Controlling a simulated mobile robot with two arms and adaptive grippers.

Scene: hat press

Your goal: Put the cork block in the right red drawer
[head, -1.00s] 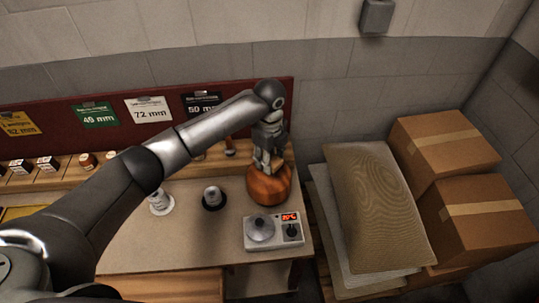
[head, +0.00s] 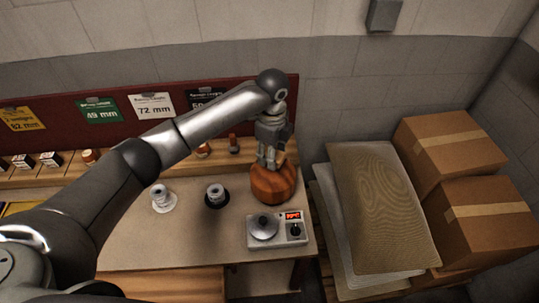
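My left gripper (head: 268,163) points down at the top of a round, brown-orange wooden block (head: 272,184) at the table's back right. Its fingers look close together, touching or just above the block. A small tan patch shows beside the fingertips; I cannot tell if it is the cork block, part of the wooden block or something held. No cork block is clearly recognisable elsewhere. The right red drawer is not in view. My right gripper is not in view.
A hot plate (head: 277,230) with a lit red display stands in front of the wooden block. A shelf with small boxes runs behind.

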